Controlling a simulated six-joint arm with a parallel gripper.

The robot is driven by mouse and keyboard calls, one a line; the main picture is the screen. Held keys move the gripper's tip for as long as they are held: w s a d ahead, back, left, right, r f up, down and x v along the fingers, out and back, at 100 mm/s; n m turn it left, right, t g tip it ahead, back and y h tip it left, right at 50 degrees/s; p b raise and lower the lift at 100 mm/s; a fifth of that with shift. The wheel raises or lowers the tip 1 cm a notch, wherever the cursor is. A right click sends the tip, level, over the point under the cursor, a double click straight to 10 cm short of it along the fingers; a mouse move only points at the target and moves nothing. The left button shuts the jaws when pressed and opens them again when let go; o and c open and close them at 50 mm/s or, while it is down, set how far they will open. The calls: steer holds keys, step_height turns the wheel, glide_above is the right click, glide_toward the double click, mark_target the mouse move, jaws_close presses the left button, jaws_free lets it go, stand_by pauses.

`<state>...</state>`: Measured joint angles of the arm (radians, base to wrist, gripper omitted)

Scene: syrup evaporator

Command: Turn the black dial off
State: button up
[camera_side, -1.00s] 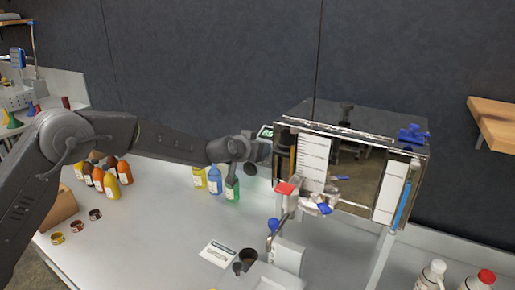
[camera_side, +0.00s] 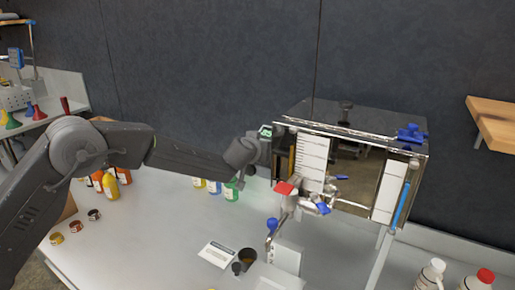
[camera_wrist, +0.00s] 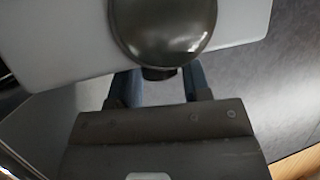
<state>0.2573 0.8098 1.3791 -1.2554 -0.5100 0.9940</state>
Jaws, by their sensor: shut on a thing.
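The black dial (camera_wrist: 165,28) fills the top middle of the wrist view as a glossy dark round knob on a pale panel (camera_wrist: 75,50). My gripper (camera_wrist: 160,76) reaches up to it, with one dark bluish finger on each side of its lower part. The jaws are shut on the dial; the fingertips are partly hidden behind it. In the side view my gripper is against the left end of the metal evaporator (camera_side: 350,165), beside a small box with a green display (camera_side: 265,131). The dial is hidden there, and its marking cannot be read.
A red-handled valve (camera_side: 284,188) and blue-handled fittings (camera_side: 322,208) stick out of the evaporator's front. Blue and green bottles (camera_side: 231,190) stand on the bench below my arm. A dark cup (camera_side: 247,257) and a white card (camera_side: 217,254) lie nearer the front.

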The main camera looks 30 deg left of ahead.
steer(key=shift+r, duration=0.2)
steer(key=o, duration=0.6)
steer(key=shift+o, duration=0.7)
steer(key=shift+f, duration=0.1)
steer(key=shift+s, duration=0.1)
steer(key=v, duration=1.3)
steer(key=shift+s+r, duration=0.25)
steer(key=shift+s, duration=0.05)
steer(key=shift+d+r, duration=0.1)
